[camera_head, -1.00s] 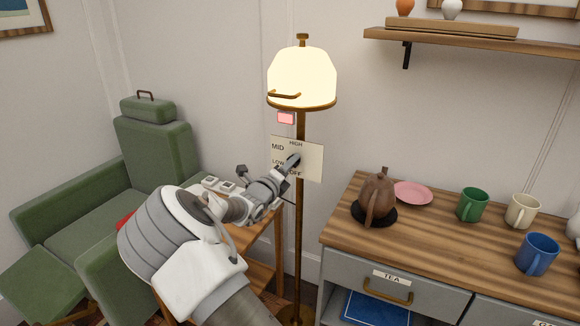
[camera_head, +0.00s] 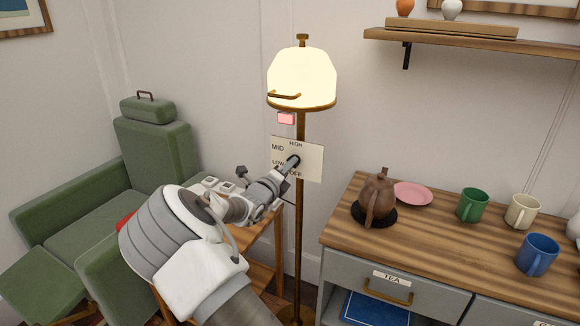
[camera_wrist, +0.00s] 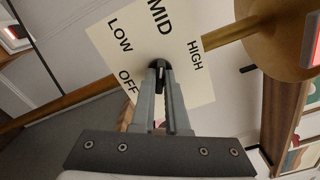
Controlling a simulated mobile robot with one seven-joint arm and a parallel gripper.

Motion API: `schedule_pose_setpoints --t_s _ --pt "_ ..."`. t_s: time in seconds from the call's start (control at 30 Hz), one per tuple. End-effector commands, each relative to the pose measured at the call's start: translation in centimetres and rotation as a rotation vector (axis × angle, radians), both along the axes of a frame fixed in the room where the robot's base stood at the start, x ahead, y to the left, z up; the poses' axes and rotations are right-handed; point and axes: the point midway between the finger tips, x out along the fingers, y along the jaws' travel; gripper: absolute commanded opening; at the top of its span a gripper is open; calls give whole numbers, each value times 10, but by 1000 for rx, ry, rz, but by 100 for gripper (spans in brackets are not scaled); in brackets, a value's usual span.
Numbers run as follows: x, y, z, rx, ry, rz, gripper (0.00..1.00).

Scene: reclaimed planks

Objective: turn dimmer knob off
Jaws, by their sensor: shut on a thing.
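The dimmer knob (camera_wrist: 158,64) is a small black knob on a cream panel (camera_wrist: 110,50) marked OFF, LOW, MID and HIGH. The panel (camera_head: 313,165) is on the brass pole of a lamp (camera_head: 301,78), whose shade glows bright. My gripper (camera_wrist: 160,76) is shut on the knob, with both fingertips at its sides. In the head view my gripper (camera_head: 291,164) reaches the panel from the lower left. The fingers hide part of the knob, and its pointer setting cannot be made out.
A wooden sideboard (camera_head: 340,232) with a brown teapot (camera_head: 377,193), a pink plate (camera_head: 413,193) and several mugs stands to the right. A green armchair (camera_head: 75,218) is at the left. A small wooden side table (camera_head: 268,232) is behind my arm. A shelf (camera_head: 470,45) hangs at upper right.

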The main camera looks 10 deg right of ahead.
Motion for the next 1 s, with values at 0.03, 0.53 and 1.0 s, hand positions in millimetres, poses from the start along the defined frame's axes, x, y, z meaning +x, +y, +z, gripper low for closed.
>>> schedule_pose_setpoints --t_s 0.03,0.53,1.0 --pt "0 0 0 -11 9 -1 0" --pt "0 0 0 -317 232 0 0" --pt "0 -1 2 -679 496 -1 0"
